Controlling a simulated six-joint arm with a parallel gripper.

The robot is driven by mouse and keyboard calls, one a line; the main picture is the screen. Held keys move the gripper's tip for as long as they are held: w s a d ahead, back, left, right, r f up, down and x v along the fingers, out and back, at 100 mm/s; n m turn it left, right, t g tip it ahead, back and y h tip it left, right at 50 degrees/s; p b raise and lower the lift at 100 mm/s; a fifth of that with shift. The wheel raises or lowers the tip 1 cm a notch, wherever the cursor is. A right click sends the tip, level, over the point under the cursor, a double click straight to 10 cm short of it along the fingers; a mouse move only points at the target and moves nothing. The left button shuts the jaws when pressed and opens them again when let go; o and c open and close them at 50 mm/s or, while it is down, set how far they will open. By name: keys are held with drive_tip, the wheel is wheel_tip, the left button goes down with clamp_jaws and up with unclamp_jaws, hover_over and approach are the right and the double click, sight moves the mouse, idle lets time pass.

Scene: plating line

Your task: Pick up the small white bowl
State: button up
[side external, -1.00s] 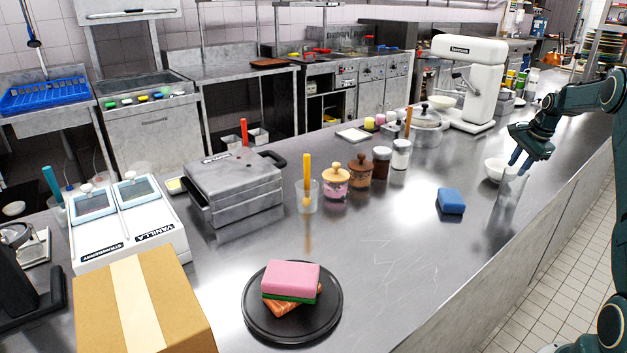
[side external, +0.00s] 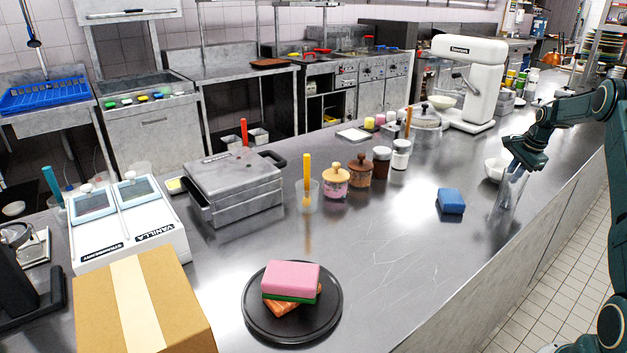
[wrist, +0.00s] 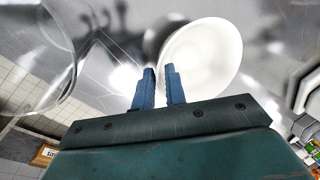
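The small white bowl (side external: 494,170) stands on the steel counter near its right edge, partly hidden behind my gripper. In the wrist view the bowl (wrist: 212,62) is just beyond and to the right of my blue fingertips. My gripper (wrist: 160,70) points down, with a narrow gap between its fingers. The right finger overlaps the bowl's left rim in that view; I cannot tell if it touches. Nothing shows held between the fingers. In the side view my gripper (side external: 514,168) is low beside the bowl, its fingertips partly hidden by a glass.
A clear glass (side external: 506,199) stands close in front of the bowl and shows at the left of the wrist view (wrist: 38,60). A blue sponge (side external: 451,201) lies to the left. A white stand mixer (side external: 478,85) stands behind. The counter between sponge and glass is clear.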

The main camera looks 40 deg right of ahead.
clamp_jaws()
drive_tip(key=shift+r, duration=0.15)
wheel_tip(320, 180, up, 10)
idle(0.5)
idle(0.5)
